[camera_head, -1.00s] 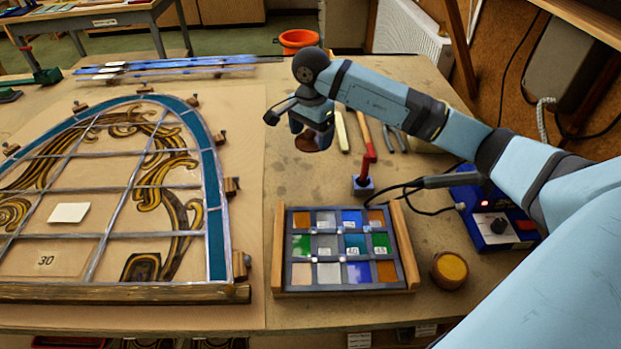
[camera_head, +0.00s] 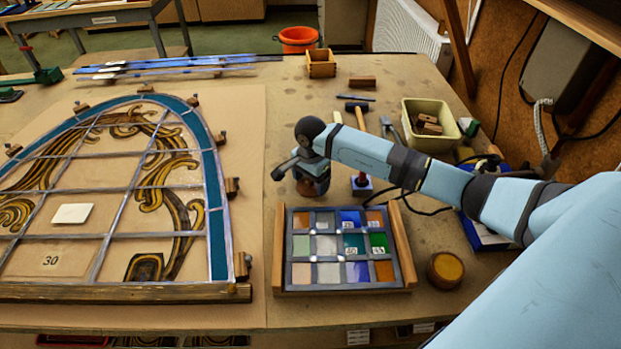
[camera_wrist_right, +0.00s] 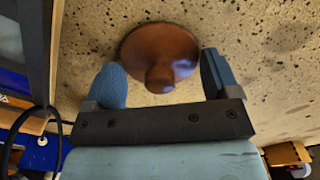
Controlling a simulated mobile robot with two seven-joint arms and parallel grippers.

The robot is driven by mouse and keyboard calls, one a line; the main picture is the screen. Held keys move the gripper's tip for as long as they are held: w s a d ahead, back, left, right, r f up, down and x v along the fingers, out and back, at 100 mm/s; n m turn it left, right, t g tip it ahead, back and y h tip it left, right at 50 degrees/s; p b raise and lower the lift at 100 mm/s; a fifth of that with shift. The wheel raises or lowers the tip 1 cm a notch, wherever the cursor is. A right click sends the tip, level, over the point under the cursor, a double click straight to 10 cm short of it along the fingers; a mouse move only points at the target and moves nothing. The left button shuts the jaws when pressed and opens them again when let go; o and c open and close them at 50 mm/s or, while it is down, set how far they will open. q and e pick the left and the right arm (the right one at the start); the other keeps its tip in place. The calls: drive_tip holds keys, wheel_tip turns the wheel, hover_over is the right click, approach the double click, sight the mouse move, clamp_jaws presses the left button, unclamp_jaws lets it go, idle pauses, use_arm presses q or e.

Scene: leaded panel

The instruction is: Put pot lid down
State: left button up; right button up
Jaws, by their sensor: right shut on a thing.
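The pot lid is a round brown disc with a knob (camera_wrist_right: 168,45). In the wrist view it sits between the two fingers of my right gripper (camera_wrist_right: 160,78), knob toward the wrist. In the head view the lid (camera_head: 308,188) shows as a brown patch under my right gripper (camera_head: 310,180), just behind the tray of glass samples. The gripper hides part of it. My right gripper is shut on the lid. Whether the lid touches the bench I cannot tell. My left gripper is not in view.
The wood-sided sample tray (camera_head: 281,250) lies close in front of the gripper. A soldering iron stand (camera_head: 361,186) is just right. The leaded panel (camera_head: 217,245) lies left. A cream bin (camera_head: 433,110) and wooden box (camera_head: 320,64) stand behind. Bare bench lies between panel and gripper.

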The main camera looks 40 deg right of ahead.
drive_tip(key=shift+f, duration=0.15)
drive_tip(key=o, duration=0.8)
drive_tip(key=shift+r, duration=0.25)
wheel_tip(320, 180, up, 12)
drive_tip(key=shift+b, duration=1)
drive_tip(key=shift+a, duration=0.1)
